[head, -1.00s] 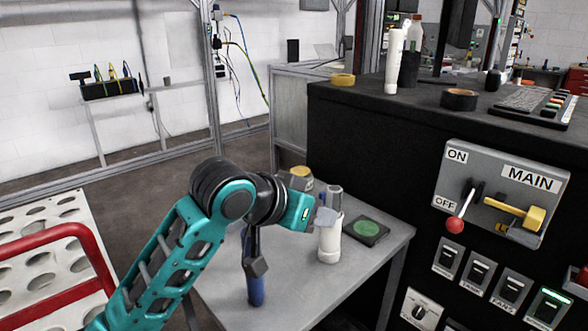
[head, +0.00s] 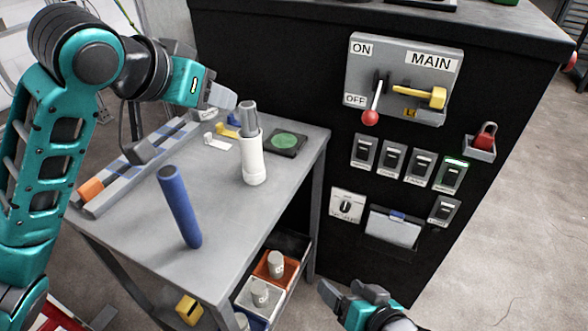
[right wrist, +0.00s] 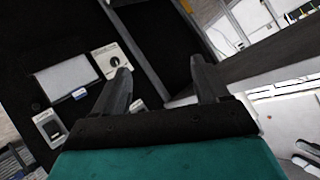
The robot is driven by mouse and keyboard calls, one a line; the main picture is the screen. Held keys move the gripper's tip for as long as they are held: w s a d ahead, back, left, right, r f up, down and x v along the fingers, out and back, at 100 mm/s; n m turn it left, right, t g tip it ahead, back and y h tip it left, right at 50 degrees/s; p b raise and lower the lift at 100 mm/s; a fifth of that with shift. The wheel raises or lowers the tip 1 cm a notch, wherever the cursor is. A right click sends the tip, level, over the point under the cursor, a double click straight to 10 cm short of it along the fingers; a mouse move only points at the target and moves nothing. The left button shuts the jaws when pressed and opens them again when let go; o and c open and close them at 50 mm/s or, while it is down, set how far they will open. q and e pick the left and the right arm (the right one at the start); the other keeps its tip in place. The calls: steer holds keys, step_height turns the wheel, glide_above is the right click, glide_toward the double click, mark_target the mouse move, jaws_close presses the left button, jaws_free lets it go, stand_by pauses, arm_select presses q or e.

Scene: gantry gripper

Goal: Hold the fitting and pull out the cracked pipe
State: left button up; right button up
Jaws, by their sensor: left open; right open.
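A white upright cylinder (head: 253,168), which looks like the fitting, stands on the grey table (head: 225,235). A grey pipe (head: 248,115) sticks up out of its top; I cannot make out a crack. My left gripper (head: 222,97) is open, just left of the grey pipe's top; whether it touches is unclear. My right gripper (head: 350,291) is open and empty, low in front of the black cabinet, well below and right of the fitting. Its two spread fingers also show in the right wrist view (right wrist: 163,84), with nothing between them.
A blue cylinder (head: 180,207) is at the table's front. A dark pad with a green disc (head: 286,141) lies behind the fitting. Bins with small parts (head: 270,271) sit under the tabletop. The black cabinet (head: 300,75) with switches (head: 405,80) stands close on the right.

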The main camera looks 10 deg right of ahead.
steer(key=w+a+r+m+t+y, duration=0.1)
steer(key=w+a+r+m+y, duration=0.3)
steer(key=w+r+m, duration=0.6)
steer(key=m+t+y, duration=0.1)
steer(key=m+y, duration=0.3)
steer(key=m, duration=1.2)
glide_toward(259, 156)
steer(key=x, duration=1.2)
